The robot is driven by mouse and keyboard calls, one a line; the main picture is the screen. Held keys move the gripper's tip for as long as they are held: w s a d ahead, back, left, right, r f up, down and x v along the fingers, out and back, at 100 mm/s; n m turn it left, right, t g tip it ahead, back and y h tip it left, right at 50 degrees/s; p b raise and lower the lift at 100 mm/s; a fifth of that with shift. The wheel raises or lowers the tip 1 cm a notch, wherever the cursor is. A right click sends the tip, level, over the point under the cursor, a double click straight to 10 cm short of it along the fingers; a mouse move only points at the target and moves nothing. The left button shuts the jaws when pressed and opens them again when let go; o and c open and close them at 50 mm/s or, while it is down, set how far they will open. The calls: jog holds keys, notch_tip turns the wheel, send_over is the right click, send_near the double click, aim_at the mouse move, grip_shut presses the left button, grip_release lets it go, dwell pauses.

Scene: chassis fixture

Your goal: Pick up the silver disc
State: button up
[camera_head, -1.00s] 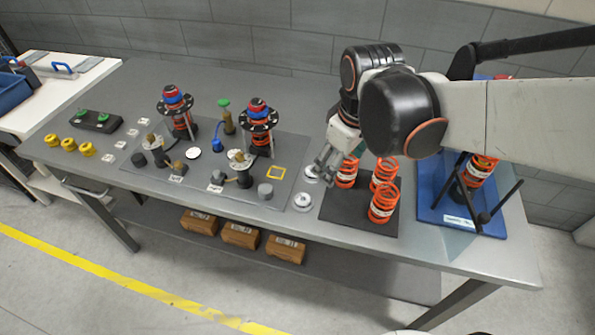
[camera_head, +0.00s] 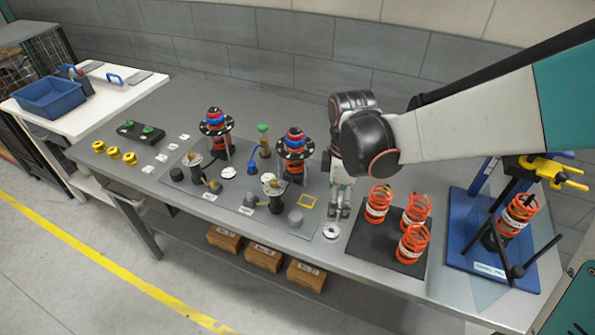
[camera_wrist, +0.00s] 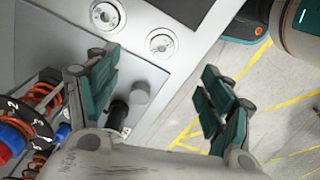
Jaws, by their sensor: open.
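Two round silver discs lie on the grey bench in the wrist view, one near the top edge (camera_wrist: 107,15) and one further right (camera_wrist: 161,43). In the head view one silver disc (camera_head: 331,232) shows just in front of my gripper, left of the dark spring mat; the other is not visible there. My gripper (camera_head: 339,212) points down over the bench beside the discs.
Orange springs (camera_head: 413,244) stand on a dark mat (camera_head: 370,245) to the right, near my gripper. A blue stand (camera_head: 462,225) is further right. A fixture plate (camera_head: 300,228) with spring assemblies and a grey cylinder (camera_head: 295,218) lies left. The bench's front edge is close.

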jog(key=b, duration=0.2)
send_over(332, 230)
jog(key=f, duration=0.6)
jog(key=shift+w+d+f, duration=0.15)
jog(key=shift+w+f, duration=0.05)
jog(key=shift+f, duration=0.2)
jog(key=f+b, duration=0.1)
jog(key=f, duration=0.1)
jog(key=f+b, duration=0.1)
jog(key=f, duration=0.2)
jog(key=shift+s+a+f, duration=0.1)
jog(key=shift+s+a, duration=0.1)
jog(key=c, duration=1.2)
